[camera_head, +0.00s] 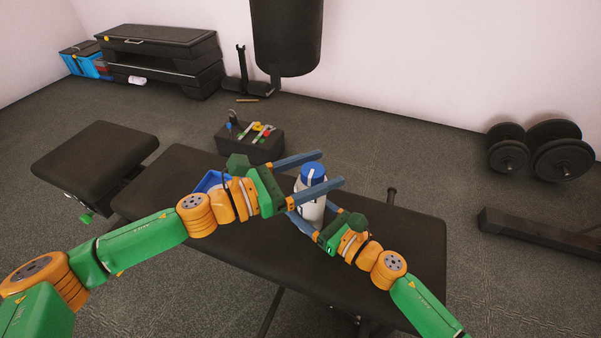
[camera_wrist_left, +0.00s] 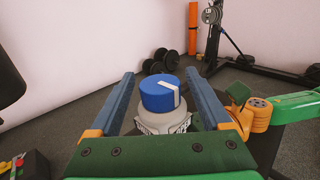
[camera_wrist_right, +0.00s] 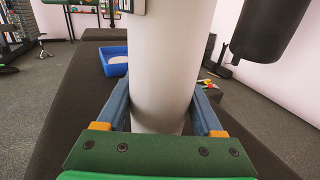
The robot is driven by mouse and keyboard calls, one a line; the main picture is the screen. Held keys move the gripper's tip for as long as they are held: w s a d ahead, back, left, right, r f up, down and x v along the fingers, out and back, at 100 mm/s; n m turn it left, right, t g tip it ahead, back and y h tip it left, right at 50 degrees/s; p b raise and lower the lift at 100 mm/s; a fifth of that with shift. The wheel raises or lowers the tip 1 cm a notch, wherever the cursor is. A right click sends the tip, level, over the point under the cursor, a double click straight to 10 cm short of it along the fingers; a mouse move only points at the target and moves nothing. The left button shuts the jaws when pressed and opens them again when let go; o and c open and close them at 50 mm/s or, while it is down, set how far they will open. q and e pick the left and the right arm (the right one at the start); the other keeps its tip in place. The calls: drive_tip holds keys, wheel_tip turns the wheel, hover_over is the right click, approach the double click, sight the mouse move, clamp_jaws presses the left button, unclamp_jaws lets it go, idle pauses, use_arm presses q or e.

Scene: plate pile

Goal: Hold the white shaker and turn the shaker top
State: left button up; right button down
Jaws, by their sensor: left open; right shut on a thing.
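The white shaker (camera_head: 311,208) stands upright on the black bench (camera_head: 400,240), with its blue shaker top (camera_head: 313,172) on it. My right gripper (camera_head: 317,218) is shut on the shaker's white body, low down. In the right wrist view the white body (camera_wrist_right: 163,70) fills the space between the fingers. My left gripper (camera_head: 333,170) is open at the height of the top, one finger on either side of it. In the left wrist view the blue top (camera_wrist_left: 158,93), with a white stripe, sits between the open fingers, apart from both.
A blue tray (camera_head: 208,181) lies on the bench behind my left arm; it also shows in the right wrist view (camera_wrist_right: 113,60). A black box with colourful items (camera_head: 250,143) stands behind the bench. Dumbbells (camera_head: 555,150) lie at the far right. The bench's right end is clear.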

use_arm(q)
drive_tip(key=v, duration=1)
